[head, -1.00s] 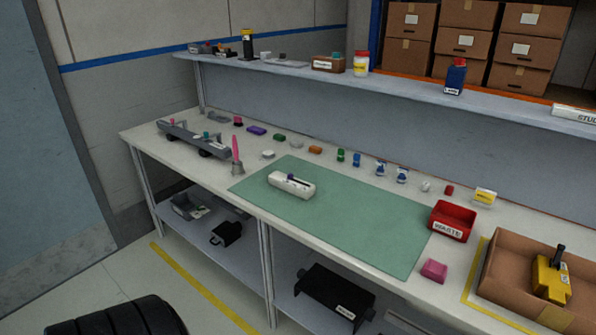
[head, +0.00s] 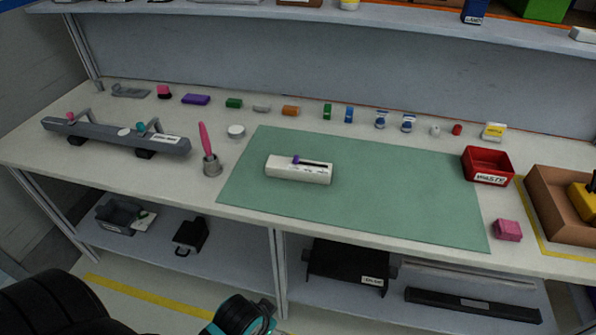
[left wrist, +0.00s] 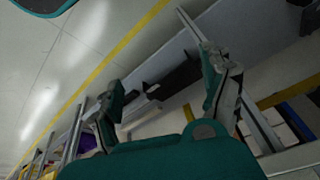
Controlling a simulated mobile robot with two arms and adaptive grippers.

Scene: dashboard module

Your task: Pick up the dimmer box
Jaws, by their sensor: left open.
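The dimmer box, a white oblong box (head: 284,172) with a dark slot and a purple slider knob on top, lies on the green mat (head: 380,205) in the head view. Nothing touches it. My left gripper (left wrist: 165,90) shows in the left wrist view with its two fingers spread wide and nothing between them. Bench shelving and floor lie beyond the fingers, and I cannot make out the dimmer box there. A teal and black part of my arm shows at the bottom of the head view, without its fingertips. My right gripper is not in view.
Several small parts line the back. A red waste bin (head: 488,164), a pink block (head: 507,230) and a cardboard tray (head: 548,212) are right. The mat is otherwise clear.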

